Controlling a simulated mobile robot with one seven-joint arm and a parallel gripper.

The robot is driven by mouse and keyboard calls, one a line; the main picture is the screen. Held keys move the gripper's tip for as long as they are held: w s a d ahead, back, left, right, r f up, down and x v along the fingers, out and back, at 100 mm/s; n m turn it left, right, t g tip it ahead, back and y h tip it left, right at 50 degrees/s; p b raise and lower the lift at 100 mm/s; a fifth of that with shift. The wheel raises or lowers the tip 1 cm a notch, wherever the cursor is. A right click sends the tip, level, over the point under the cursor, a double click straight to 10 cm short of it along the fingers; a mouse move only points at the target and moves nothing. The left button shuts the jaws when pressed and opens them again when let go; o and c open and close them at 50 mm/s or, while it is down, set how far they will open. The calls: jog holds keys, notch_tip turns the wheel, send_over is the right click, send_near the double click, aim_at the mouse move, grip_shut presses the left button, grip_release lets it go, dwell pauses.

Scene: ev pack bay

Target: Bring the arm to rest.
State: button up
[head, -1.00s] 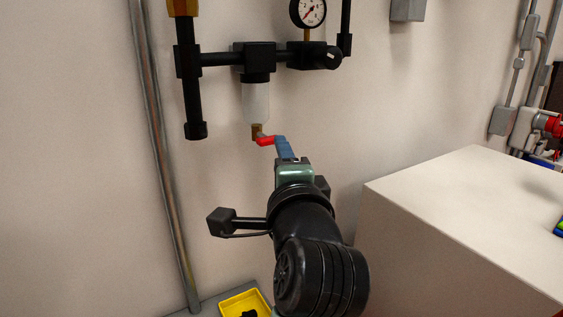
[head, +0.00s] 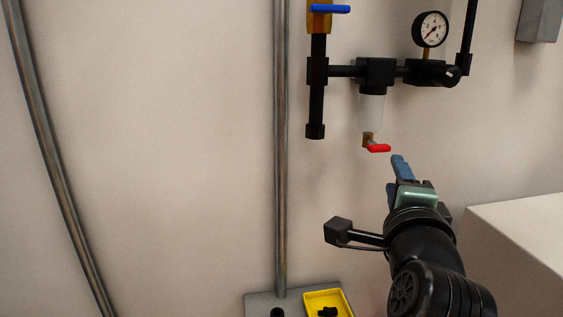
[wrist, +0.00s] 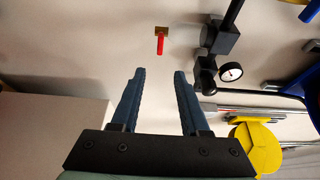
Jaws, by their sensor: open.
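My gripper (head: 396,180) is on the right side of the head view, below and to the right of a small red-handled drain valve (head: 378,148). In the wrist view its two blue fingers (wrist: 159,92) stand apart with nothing between them. The red handle (wrist: 160,45) shows beyond the fingertips there, apart from them. My arm reaches up from the lower right of the head view.
The valve hangs under a clear bowl (head: 371,112) on black wall piping with a pressure gauge (head: 430,29). A blue-handled valve (head: 330,9) is above left. A yellow tray (head: 324,302) sits low. A pale box (head: 525,235) stands right.

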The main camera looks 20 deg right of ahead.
jog(key=a+r+n+t+y+b, duration=0.1)
jog(key=a+r+n+t+b, duration=0.25)
jog(key=a+n, duration=0.45)
jog(key=a+r+n+t+y+b, duration=0.2)
jog(key=a+r+n+t, duration=0.25)
jog(key=a, duration=0.55)
jog(key=s+a+r+n+t+y+b, duration=0.1)
jog(key=s+a+r+n+t+y, duration=0.1)
jog(key=a+n, duration=0.4)
jog(key=s+a+r+n+t+y+b, duration=0.1)
jog(key=s+a+r+n+t+y, duration=0.1)
jog(key=s+a+n+y, duration=0.3)
jog(key=s+a+r+n, duration=0.1)
jog(key=a+n, duration=0.1)
jog(key=a, duration=0.2)
jog(key=shift+t+y, duration=0.3)
jog(key=shift+t, duration=0.1)
